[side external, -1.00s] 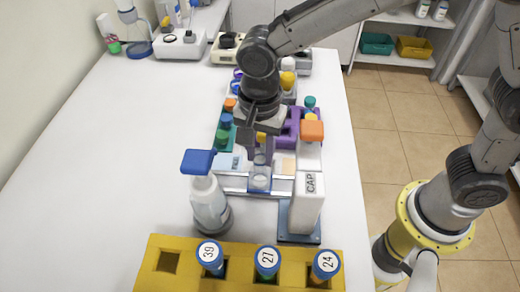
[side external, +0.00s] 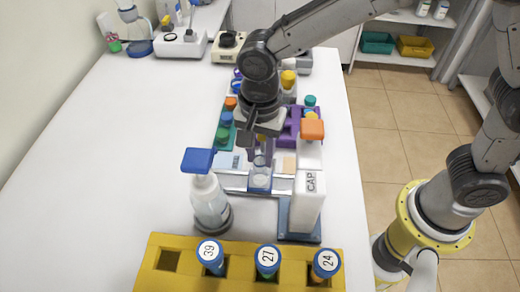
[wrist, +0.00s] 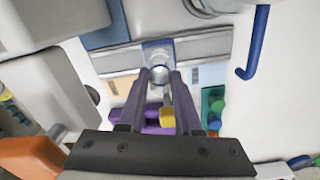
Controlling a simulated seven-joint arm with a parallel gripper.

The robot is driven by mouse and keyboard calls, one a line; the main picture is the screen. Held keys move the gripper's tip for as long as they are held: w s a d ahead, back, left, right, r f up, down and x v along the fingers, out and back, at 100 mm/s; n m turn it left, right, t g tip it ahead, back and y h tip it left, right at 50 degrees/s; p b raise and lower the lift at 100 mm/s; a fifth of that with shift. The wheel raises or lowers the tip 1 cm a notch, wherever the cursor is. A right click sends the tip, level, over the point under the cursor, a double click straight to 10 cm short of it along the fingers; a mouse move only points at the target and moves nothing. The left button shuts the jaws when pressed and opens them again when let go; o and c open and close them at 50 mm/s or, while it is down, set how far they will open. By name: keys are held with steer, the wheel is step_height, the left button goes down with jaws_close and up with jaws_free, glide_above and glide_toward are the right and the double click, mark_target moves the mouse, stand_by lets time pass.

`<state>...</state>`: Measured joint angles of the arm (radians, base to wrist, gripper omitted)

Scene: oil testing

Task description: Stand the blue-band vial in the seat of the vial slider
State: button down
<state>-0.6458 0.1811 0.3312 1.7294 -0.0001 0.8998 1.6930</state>
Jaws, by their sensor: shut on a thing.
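My gripper (wrist: 160,78) is shut on a clear vial (wrist: 159,74) between its two purple fingers, and I see the vial nearly end-on in the wrist view. In the side view the clear vial (side external: 260,163) hangs below my gripper, roughly upright, at the blue seat (side external: 260,184) of the vial slider. The slider's pale metal rail (side external: 234,182) runs left to right. In the wrist view the blue-edged seat (wrist: 157,45) lies just beyond the fingertips. I cannot tell whether the vial's base touches the seat, and its band is not clear.
A spray bottle with a blue head (side external: 209,200) stands left of the slider, and a white CAP dispenser (side external: 307,200) stands close on the right. A yellow rack (side external: 210,284) with numbered vials is in front. Coloured caps and a purple rack (side external: 286,133) lie behind. The table's left is clear.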

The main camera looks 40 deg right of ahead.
steer(key=shift+f, duration=1.15)
stand_by(0.8)
steer(key=c, duration=0.5)
jaws_free()
steer(key=shift+r, duration=0.1)
